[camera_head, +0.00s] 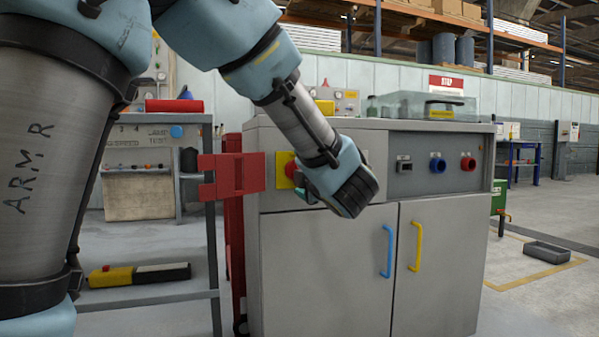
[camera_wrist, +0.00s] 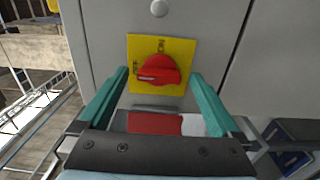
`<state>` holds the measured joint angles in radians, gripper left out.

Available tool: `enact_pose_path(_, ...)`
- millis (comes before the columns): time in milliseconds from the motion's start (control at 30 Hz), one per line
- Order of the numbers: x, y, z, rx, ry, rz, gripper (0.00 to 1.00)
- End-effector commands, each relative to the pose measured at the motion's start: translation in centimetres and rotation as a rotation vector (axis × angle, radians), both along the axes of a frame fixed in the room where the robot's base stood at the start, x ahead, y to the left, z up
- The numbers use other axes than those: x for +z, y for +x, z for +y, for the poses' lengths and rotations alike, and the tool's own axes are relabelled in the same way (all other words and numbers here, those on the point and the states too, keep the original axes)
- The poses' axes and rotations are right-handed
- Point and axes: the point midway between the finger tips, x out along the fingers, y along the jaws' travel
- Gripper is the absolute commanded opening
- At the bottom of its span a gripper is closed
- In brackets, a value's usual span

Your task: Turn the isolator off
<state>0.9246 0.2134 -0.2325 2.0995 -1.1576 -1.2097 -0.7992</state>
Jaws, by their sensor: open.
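The isolator is a red rotary knob (camera_wrist: 158,71) on a square yellow plate (camera_wrist: 172,46) on the grey cabinet front. In the wrist view it lies just beyond and between my fingertips. My gripper (camera_wrist: 158,85) is open, with one teal finger on each side of the knob; I cannot tell whether either finger touches it. In the head view the plate (camera_head: 285,170) shows at the cabinet's upper left, partly covered by my wrist and hand. The gripper's fingertips are hidden there.
The grey cabinet (camera_head: 320,270) has a blue handle (camera_head: 388,251) and a yellow handle (camera_head: 416,246). Blue and red round controls sit on its panel to the right. A red bracket (camera_head: 238,174) juts out left of the isolator. A shelf rack (camera_head: 150,300) stands at left.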

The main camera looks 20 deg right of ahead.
Motion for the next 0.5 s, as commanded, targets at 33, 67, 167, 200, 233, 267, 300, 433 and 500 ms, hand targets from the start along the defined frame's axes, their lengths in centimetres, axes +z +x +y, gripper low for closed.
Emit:
enact_pose_path(33,0.3,-0.9,0.0,-0.004,0.000,0.000,0.99)
enact_pose_path(67,0.3,-1.5,0.1,-0.004,0.001,-0.001,0.99)
enact_pose_path(167,0.3,-3.5,0.3,-0.004,0.002,0.000,0.99)
enact_pose_path(200,0.3,-4.3,0.4,-0.006,0.002,0.000,0.99)
enact_pose_path(233,0.3,-4.9,0.5,-0.006,0.001,0.000,0.99)
enact_pose_path(267,0.3,-5.5,0.5,-0.005,0.001,0.001,0.99)
enact_pose_path(300,0.3,-6.2,0.7,-0.005,0.001,0.000,0.99)
enact_pose_path(433,0.2,-8.2,0.9,-0.004,0.001,0.000,0.99)
enact_pose_path(500,0.2,-8.8,1.0,-0.003,0.000,0.000,0.99)
